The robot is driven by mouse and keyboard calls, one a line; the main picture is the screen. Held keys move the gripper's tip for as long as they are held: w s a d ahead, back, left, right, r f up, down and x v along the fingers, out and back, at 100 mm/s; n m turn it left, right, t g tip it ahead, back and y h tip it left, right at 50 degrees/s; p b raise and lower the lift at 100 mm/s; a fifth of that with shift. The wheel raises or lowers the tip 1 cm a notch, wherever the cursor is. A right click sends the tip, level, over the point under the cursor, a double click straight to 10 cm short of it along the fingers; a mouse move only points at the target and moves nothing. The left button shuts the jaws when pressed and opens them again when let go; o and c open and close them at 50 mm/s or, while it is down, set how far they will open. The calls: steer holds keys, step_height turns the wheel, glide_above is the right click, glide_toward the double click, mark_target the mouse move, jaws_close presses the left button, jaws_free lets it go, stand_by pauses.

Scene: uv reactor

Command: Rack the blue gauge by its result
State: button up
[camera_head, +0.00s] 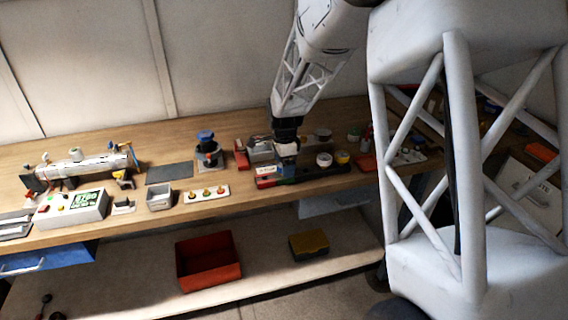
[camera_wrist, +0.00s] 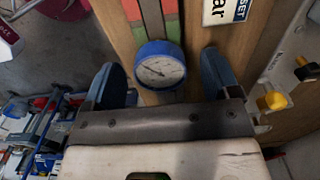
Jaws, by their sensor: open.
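The blue gauge (camera_wrist: 160,64) has a round white dial with a dark needle, facing the camera in the wrist view. My gripper (camera_wrist: 162,72) is open, with one blue finger on each side of the gauge. Gaps show between the gauge and both fingers. Just beyond the gauge is a strip with red and green patches (camera_wrist: 168,20). In the head view my gripper (camera_head: 287,158) is low over the bench, at a dark rack with red and green parts (camera_head: 266,183). I cannot clearly make out the gauge there.
A sign reading "SET" and "bar" (camera_wrist: 225,10) lies beside the strip. A yellow-knobbed fitting (camera_wrist: 271,101) is close on the right. Round cups (camera_head: 324,159) stand right of my gripper; a blue-topped device (camera_head: 207,148) and white plate with brass fittings (camera_head: 206,194) are left.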

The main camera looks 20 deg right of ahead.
steer(key=shift+r, duration=0.1)
steer(key=shift+r, duration=3.8)
steer(key=shift+s+r, duration=0.1)
steer(key=shift+s+r, duration=0.15)
steer(key=s+a+r+n+t, duration=0.1)
steer(key=s+n, duration=0.5)
steer(key=s, duration=0.7)
steer(key=s+a+r+n, duration=0.1)
steer(key=s+r+n, duration=0.3)
steer(key=s, duration=0.9)
steer(key=s+a+r+n+t, duration=0.1)
steer(key=s+a+r+n, duration=0.1)
steer(key=s+n, duration=0.5)
steer(key=s+r, duration=0.1)
steer(key=s, duration=0.5)
steer(key=shift+s+r+n+t, duration=0.2)
steer(key=shift+s+n+t, duration=0.1)
steer(key=shift+n, duration=0.1)
